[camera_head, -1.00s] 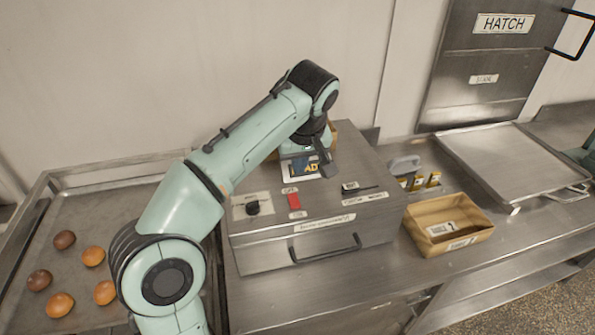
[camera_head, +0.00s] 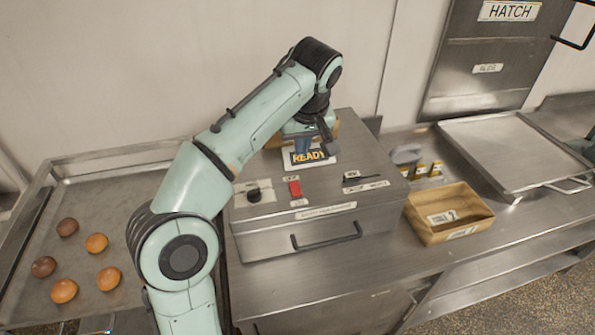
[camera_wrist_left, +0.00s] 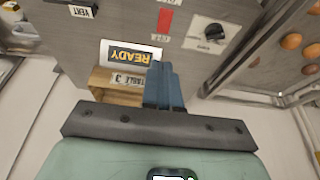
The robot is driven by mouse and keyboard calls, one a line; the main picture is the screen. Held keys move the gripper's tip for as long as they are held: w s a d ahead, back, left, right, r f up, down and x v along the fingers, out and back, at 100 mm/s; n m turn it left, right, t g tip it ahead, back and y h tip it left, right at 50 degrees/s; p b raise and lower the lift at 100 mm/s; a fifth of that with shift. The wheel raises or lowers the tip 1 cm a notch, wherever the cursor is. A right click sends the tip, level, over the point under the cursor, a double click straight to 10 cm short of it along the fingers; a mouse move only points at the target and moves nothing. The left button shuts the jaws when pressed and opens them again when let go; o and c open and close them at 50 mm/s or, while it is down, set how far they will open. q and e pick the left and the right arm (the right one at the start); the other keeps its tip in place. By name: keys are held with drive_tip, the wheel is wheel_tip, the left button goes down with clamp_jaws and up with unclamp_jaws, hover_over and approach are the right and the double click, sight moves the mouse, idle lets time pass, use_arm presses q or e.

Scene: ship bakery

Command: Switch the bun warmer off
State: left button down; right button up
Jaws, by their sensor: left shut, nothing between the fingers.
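The bun warmer (camera_head: 330,222) is a steel box on the counter with a front handle. On its top are a red switch (camera_head: 295,188) with small labels at both ends, a black knob (camera_head: 254,192) and a dark lever (camera_head: 362,176). A READY sign (camera_head: 309,157) lies behind the switch. My left gripper (camera_head: 303,148) is shut and empty above the rear of the top, by the sign. In the left wrist view, its blue fingers (camera_wrist_left: 164,85) are together beside the sign, apart from the red switch (camera_wrist_left: 165,20).
A tray with several buns (camera_head: 98,243) is at left. A wooden box (camera_head: 450,212) stands right of the warmer, with small yellow items (camera_head: 428,168) behind it. A steel tray (camera_head: 505,150) lies further right. Another wooden box (camera_wrist_left: 100,82) is behind the warmer.

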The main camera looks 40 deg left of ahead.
sight(295, 183)
use_arm(q)
drive_tip(key=x, duration=0.4)
drive_tip(key=b+x, duration=0.1)
drive_tip(key=x, duration=0.4)
drive_tip(key=b+x, duration=0.1)
drive_tip(key=x, duration=0.3)
drive_tip(key=shift+s+d+f, duration=0.25)
drive_tip(key=shift+d+f, duration=0.05)
drive_tip(key=shift+f, duration=0.25)
use_arm(e)
drive_tip(key=shift+g, duration=0.3)
drive_tip(key=s+f, duration=0.1)
drive_tip(key=s, duration=0.1)
drive_tip(key=s+f, duration=0.1)
drive_tip(key=f, duration=0.1)
drive_tip(key=shift+s+f, duration=0.15)
drive_tip(key=shift+s, duration=0.2)
